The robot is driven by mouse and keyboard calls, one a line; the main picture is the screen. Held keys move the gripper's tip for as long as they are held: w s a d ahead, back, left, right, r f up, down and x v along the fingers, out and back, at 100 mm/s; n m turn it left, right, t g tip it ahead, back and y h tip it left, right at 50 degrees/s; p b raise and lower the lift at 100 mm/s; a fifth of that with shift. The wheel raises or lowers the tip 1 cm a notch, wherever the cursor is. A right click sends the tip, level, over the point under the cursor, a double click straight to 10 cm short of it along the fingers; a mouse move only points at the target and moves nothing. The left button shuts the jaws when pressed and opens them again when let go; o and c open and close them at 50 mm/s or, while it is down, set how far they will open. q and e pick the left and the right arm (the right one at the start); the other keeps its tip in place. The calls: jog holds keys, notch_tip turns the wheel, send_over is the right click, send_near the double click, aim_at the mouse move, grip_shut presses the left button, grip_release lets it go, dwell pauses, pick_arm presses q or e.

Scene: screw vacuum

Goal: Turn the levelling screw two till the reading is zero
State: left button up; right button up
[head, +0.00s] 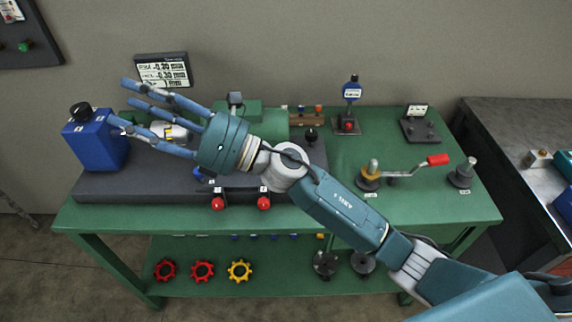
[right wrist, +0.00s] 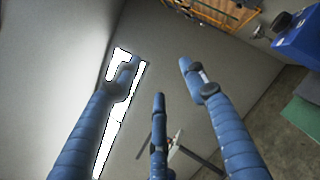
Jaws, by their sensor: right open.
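The readout panel (head: 162,72) stands behind the green bench at the back left. Its first two lines look like -0.30 mm, but the small text is hard to read. Two red knobs with white labels, a left one (head: 218,203) and a right one (head: 264,203), sit at the front of the dark base; I cannot tell which, if either, is screw two. My right gripper (head: 122,104) is open and empty, its fingers spread leftward above the base, hiding parts of it. The right wrist view shows nothing between the fingers (right wrist: 155,80). My left gripper is out of view.
A blue canister (head: 95,142) stands at the left end of the base (head: 120,186). A crank with a red handle (head: 437,160) and a grey post (head: 463,173) stand at the right. Red and yellow handwheels (head: 203,271) lie on the lower shelf.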

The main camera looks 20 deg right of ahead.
jog(key=s+a+f+n+g+h, duration=0.2)
jog(key=f+n+g+h, duration=0.1)
jog(key=f+n+g, duration=0.4)
jog(key=s+a+f+n+g+h, duration=0.1)
jog(key=f+n+g+h, duration=0.2)
jog(key=f+n, duration=0.35)
jog(key=w+d+f+n+h, duration=0.3)
jog(key=d+h, duration=0.2)
jog(key=d, duration=0.4)
jog(key=w+d+f+n+h, duration=0.25)
jog(key=d+h, duration=0.25)
jog(key=d, duration=0.3)
jog(key=w+d+r+h, duration=0.2)
jog(key=d+h, duration=0.2)
jog(key=d, duration=0.9)
notch_tip(320, 180, down, 9)
jog(key=p, duration=0.2)
jog(key=shift+s+r+p, duration=0.1)
jog(key=shift+p, duration=0.2)
jog(key=shift+f, duration=0.7)
